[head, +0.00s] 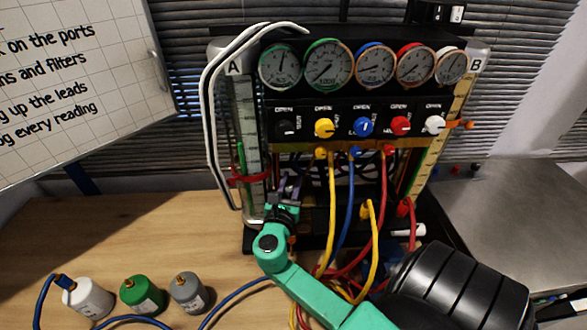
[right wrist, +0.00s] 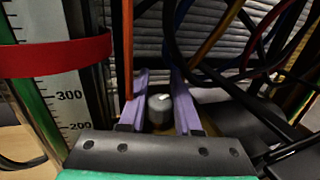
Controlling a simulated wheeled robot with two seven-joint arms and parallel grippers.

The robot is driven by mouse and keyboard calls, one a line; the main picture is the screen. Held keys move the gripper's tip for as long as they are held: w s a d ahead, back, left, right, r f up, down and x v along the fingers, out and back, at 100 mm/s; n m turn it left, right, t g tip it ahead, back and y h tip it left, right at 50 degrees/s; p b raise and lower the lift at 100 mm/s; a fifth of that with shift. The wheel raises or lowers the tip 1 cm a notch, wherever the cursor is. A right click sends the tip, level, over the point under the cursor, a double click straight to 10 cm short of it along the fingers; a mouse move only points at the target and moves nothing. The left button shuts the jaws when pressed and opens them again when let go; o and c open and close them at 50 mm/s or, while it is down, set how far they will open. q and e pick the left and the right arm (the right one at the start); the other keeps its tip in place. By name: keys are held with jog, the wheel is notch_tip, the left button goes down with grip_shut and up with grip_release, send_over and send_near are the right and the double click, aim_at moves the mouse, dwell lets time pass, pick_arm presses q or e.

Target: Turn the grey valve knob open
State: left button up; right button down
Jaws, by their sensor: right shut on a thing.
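My right gripper (head: 288,190) is at the lower left of the gauge rig, in front of the left tube, with its lilac fingers pointing at the rig. In the right wrist view, a small grey valve knob (right wrist: 160,104) with a white mark on top sits between the two fingers (right wrist: 160,88). The gripper is shut on it. In the head view the gripper hides this knob, and how far it is turned is unclear. My left gripper is not in view.
The rig has several gauges (head: 327,63) above a row of coloured knobs, including yellow (head: 324,128) and blue (head: 363,127). Hoses hang close to the right of the gripper. White (head: 92,297), green (head: 141,294) and grey (head: 189,292) canisters stand at the front left.

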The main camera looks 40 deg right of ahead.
jog(key=shift+w+a+n+t+y+p, duration=0.1)
jog(key=shift+w+n+t+y+p, duration=0.1)
jog(key=shift+n+t+y, duration=0.6)
jog(key=shift+w+a+n+t+y+p, duration=0.1)
jog(key=shift+n+t+y+p, duration=0.1)
jog(key=shift+n+t+y, duration=0.6)
jog(key=shift+r, duration=0.1)
jog(key=c, duration=0.6)
grip_release()
jog(key=shift+w+d+f, duration=0.1)
jog(key=shift+w+f, duration=0.1)
jog(key=shift+s, duration=0.1)
jog(key=b+v, duration=0.4)
jog(key=v, duration=1)
jog(key=shift+s, duration=0.3)
